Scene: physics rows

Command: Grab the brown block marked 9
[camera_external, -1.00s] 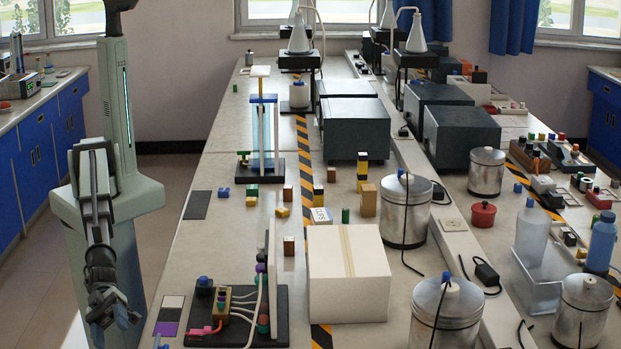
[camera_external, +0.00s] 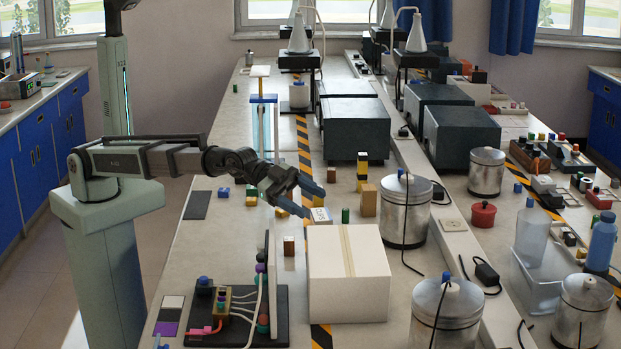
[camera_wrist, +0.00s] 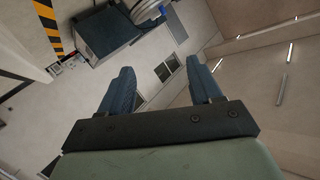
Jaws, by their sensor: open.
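Several brown or tan blocks stand on the bench in the external view, and I cannot read a 9 on any of them. A small brown block (camera_external: 289,246) stands left of the white box, another small brown block (camera_external: 331,175) stands farther back, and a taller tan block (camera_external: 368,201) stands right of a green cylinder. My gripper (camera_external: 316,202) is open and empty above the bench, behind the white box and left of the tan block. The wrist view shows my two blue fingers (camera_wrist: 162,88) spread apart, with no brown block recognisable between them.
A white box (camera_external: 348,275) stands in front of my gripper. A metal canister (camera_external: 405,212) stands to the right. A board with wires (camera_external: 235,320) lies at the front left. A clear-tube stand (camera_external: 263,125) rises behind my arm.

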